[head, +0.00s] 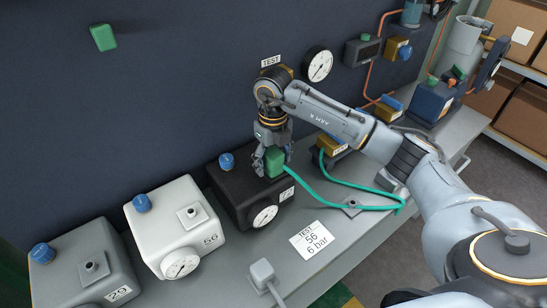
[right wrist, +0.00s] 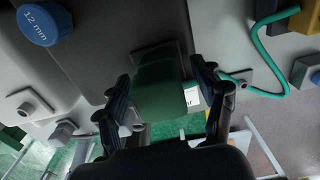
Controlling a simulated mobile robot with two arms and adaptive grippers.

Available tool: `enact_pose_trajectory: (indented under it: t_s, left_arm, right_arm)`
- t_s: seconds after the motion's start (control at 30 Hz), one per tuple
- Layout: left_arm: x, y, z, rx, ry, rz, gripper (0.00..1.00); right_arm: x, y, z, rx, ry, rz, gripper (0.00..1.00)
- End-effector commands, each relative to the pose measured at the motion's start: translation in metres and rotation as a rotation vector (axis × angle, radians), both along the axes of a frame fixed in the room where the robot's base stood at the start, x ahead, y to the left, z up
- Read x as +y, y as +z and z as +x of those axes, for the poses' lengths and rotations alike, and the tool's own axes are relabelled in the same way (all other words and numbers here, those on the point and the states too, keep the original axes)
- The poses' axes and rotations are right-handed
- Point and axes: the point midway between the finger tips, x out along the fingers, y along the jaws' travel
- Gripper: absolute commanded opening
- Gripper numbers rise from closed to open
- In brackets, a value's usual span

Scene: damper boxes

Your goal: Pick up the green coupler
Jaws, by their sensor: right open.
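The green coupler (head: 276,164) sits on top of the black box (head: 232,184), with a green hose (head: 312,190) running from near it. My right gripper (head: 270,168) points down over the coupler, with its fingers at the coupler's sides. In the right wrist view the coupler (right wrist: 158,88) lies between the two spread fingers of my right gripper (right wrist: 164,98). A gap shows on the left side; contact on the right side I cannot tell. My left gripper is not in view.
A white box marked 56 (head: 172,215) and a grey box marked 29 (head: 85,262) stand to the left, each with a blue knob. A card reading "TEST 56 6 bar" (head: 312,241) lies on the bench. A green block (head: 103,37) is on the dark wall.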

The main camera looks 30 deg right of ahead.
Motion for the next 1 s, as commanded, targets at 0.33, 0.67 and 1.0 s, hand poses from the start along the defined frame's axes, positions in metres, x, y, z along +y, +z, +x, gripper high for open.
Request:
enact_pose_trajectory:
  t_s: [0.33, 0.67, 1.0]
  left_arm:
    - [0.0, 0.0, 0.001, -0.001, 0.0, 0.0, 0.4]
    - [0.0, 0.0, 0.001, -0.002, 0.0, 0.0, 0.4]
    - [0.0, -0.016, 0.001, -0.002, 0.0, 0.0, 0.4]
  right_arm:
    - [0.0, 0.0, 0.0, -0.001, 0.0, 0.0, 0.32]
    - [0.0, 0.001, 0.0, -0.001, 0.0, 0.0, 0.04]
    - [0.0, 0.024, 0.002, -0.008, 0.0, 0.0, 0.04]
